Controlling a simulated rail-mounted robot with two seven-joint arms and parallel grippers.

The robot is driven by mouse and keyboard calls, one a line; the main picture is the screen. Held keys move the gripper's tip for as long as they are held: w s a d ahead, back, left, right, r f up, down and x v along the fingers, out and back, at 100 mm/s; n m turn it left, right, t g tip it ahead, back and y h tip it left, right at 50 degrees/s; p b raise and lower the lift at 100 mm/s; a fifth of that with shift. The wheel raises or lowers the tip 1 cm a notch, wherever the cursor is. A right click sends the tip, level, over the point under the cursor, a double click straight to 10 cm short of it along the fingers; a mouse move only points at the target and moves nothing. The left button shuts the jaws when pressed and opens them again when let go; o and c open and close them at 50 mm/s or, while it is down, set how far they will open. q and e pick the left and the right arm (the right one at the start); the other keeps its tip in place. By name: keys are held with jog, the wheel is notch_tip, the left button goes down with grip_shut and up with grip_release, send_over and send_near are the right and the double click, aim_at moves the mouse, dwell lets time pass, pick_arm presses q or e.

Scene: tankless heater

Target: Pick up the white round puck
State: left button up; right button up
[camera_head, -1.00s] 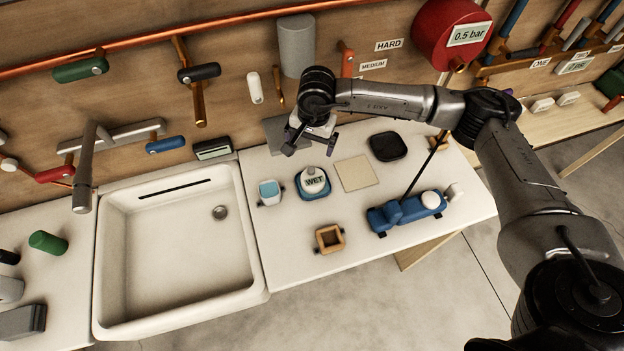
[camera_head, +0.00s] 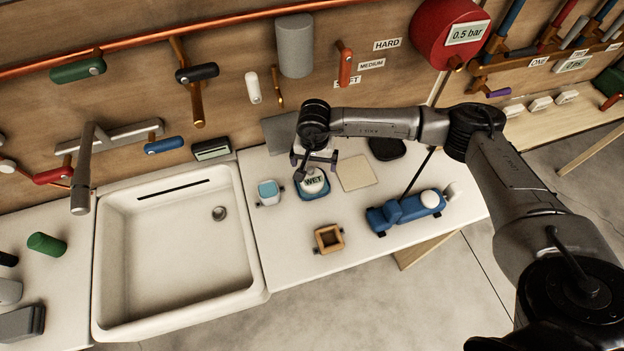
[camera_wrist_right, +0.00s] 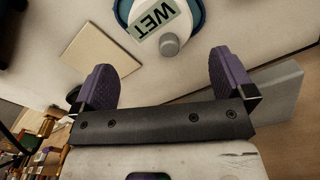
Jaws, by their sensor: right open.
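A white round puck (camera_head: 313,184) with a WET label and a small grey knob sits on a blue base (camera_head: 315,196) on the counter. In the right wrist view the white puck (camera_wrist_right: 180,25) is at the top, partly cut off, with its knob between the lines of the fingers. My right gripper (camera_head: 316,164) is open, just behind and above the puck, and overlaps its edge in the head view. Its two purple fingers (camera_wrist_right: 163,72) hold nothing. My left gripper is not in view.
A light blue-topped cup (camera_head: 269,191) stands left of the puck, a beige square (camera_head: 355,172) right of it. A wooden square frame (camera_head: 329,239) and a blue device (camera_head: 405,211) with a white round top are nearer the front. The sink (camera_head: 180,250) is at left.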

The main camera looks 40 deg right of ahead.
aim_at(313, 169)
jog(key=shift+w+a+f, duration=0.1)
jog(key=shift+a+f, duration=0.05)
jog(key=shift+f, duration=2.4)
jog(key=shift+c, duration=0.3)
jog(key=c, duration=1)
jog(key=shift+r, duration=0.1)
